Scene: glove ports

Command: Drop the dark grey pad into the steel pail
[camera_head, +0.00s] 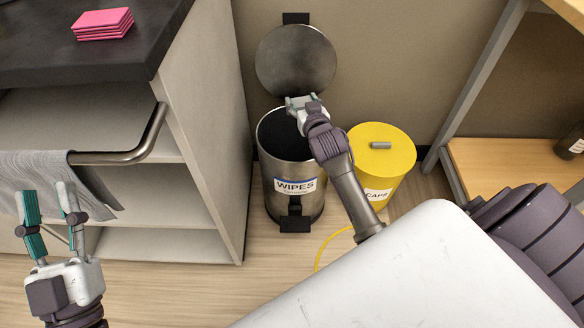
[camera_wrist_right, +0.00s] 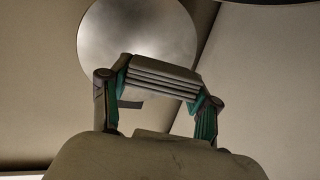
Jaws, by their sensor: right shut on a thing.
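The steel pail (camera_head: 290,178), labelled WIPES, stands on the floor with its round lid (camera_head: 296,60) raised against the wall. The lid also shows in the right wrist view (camera_wrist_right: 135,35). My right gripper (camera_head: 303,103) is over the pail's opening. In the right wrist view my right gripper (camera_wrist_right: 157,90) is shut on the layered grey pad (camera_wrist_right: 158,78), which spans between its fingers. I cannot make out the pad in the head view, where the gripper hides it. My left gripper (camera_head: 48,192) is open and empty, at the lower left before the cabinet.
A yellow bin (camera_head: 382,150) labelled CAPS, with its lid closed, stands right of the pail. A cabinet with a dark top (camera_head: 60,60) is at the left, bearing pink pads (camera_head: 102,24). A grey cloth (camera_head: 50,175) hangs on its rail. A wooden shelf (camera_head: 510,165) stands right.

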